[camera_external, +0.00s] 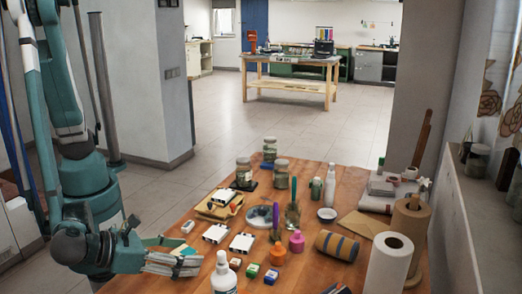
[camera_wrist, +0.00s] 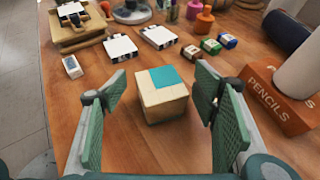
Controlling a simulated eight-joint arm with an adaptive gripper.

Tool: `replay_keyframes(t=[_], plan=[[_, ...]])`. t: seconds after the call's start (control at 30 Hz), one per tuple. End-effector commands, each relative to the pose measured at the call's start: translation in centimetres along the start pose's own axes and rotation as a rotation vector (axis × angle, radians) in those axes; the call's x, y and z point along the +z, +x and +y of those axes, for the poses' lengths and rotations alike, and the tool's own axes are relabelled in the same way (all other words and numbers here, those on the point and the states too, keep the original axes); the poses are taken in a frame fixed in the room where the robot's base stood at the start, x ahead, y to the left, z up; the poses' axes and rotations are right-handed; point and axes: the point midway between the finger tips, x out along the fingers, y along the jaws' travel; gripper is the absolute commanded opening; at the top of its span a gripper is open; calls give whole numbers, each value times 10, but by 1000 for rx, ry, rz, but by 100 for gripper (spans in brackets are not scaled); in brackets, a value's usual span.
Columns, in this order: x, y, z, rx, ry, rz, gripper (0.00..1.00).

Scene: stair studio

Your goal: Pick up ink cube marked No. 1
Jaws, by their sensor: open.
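Several small label-wrapped cubes stand in a row on the wooden table: a dark one (camera_external: 236,264), a green one (camera_external: 252,270) and a blue one (camera_external: 271,277). In the wrist view the row shows ahead and to the right, with a dark cube (camera_wrist: 191,52), a green cube (camera_wrist: 211,47) and a blue cube (camera_wrist: 228,41). Their numbers are too small to read. My gripper (camera_wrist: 160,105) is open and empty, low over the near left part of the table, left of the row. A wooden block (camera_wrist: 164,105) with a teal patch on top lies between and beyond its fingers.
A white bottle (camera_external: 223,277) stands close right of my gripper. An orange box lettered PENCILS (camera_wrist: 280,103) is at the wrist view's right. White cards (camera_external: 241,243) and a small white box (camera_wrist: 72,67) lie farther off. Orange (camera_external: 278,254) and pink bottles (camera_external: 296,242) stand beyond the cubes.

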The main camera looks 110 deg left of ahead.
Motion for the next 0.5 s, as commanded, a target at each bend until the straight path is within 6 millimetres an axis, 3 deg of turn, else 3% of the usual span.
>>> replay_keyframes(t=[0.2, 0.43, 0.5], plan=[[0, 0, 0, 0, 0, 0, 60], [0, 0, 0, 0, 0, 0, 31], [0, 0, 0, 0, 0, 0, 29]])
